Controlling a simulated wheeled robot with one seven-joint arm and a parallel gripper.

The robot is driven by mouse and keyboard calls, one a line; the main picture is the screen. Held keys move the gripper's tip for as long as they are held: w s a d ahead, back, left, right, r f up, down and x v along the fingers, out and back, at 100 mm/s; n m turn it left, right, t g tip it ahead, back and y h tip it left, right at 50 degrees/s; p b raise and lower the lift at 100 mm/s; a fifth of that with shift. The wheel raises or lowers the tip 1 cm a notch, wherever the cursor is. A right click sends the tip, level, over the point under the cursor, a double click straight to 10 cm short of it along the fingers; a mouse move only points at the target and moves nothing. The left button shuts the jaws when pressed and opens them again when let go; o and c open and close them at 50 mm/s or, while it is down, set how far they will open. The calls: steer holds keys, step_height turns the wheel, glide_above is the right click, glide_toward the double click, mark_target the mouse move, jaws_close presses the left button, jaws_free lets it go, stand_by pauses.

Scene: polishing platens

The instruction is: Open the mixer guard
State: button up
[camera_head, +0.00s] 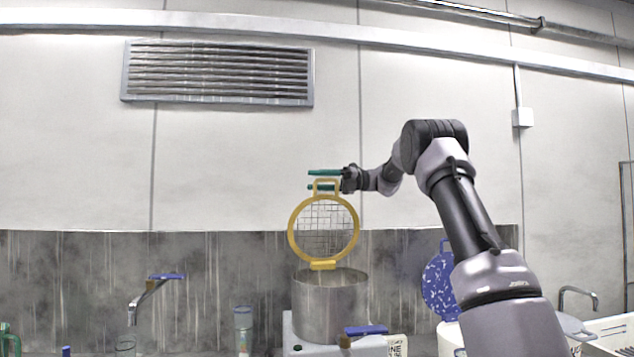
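The mixer guard (299,207) is a round yellow ring with a wire mesh and a squared handle on top. It stands raised, close to upright, on a yellow hinge piece at the rim of the metal mixer bowl (330,305). The bowl's mouth shows below it. My gripper (318,180) is at the guard's top handle, with its two green fingers apart, one above the other. The handle's top lies in the space between the fingers. I cannot tell whether a finger touches it.
A blue speckled round board (438,285) stands to the right. A tap (146,297) and a clear bottle (243,330) are to the left. A blue-topped item (366,330) is in front of the bowl.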

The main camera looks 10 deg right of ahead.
steer(key=d, duration=1)
steer(key=shift+d, duration=0.4)
